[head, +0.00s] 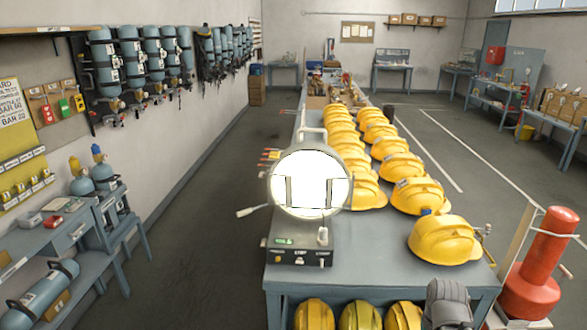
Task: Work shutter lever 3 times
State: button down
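A signal lamp (310,208) with a round, bright white face stands on a dark control box (299,252) at the near end of the long table. A lever with a pale handle (245,212) sticks out from the lamp's left side, angled slightly down and outward. It looks like the shutter lever. Darker panel shapes show inside the glowing face; whether the shutter is open or shut is unclear. The box has a green display, buttons and a small upright switch (323,236). My gripper's fingers do not show. A grey rounded part at the bottom right may be mine.
Rows of yellow helmets (445,240) crowd the grey table (380,268) right of and behind the lamp; more sit beneath it. A red cylinder (541,262) stands at right. The aisle floor (195,240) left of the lamp is free. Breathing sets (105,65) hang on the left wall.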

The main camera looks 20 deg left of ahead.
aim_at(273, 155)
jog(key=k, duration=1.35)
jog(key=u, duration=0.3)
jog(key=i, duration=1.85)
jog(key=z, duration=0.3)
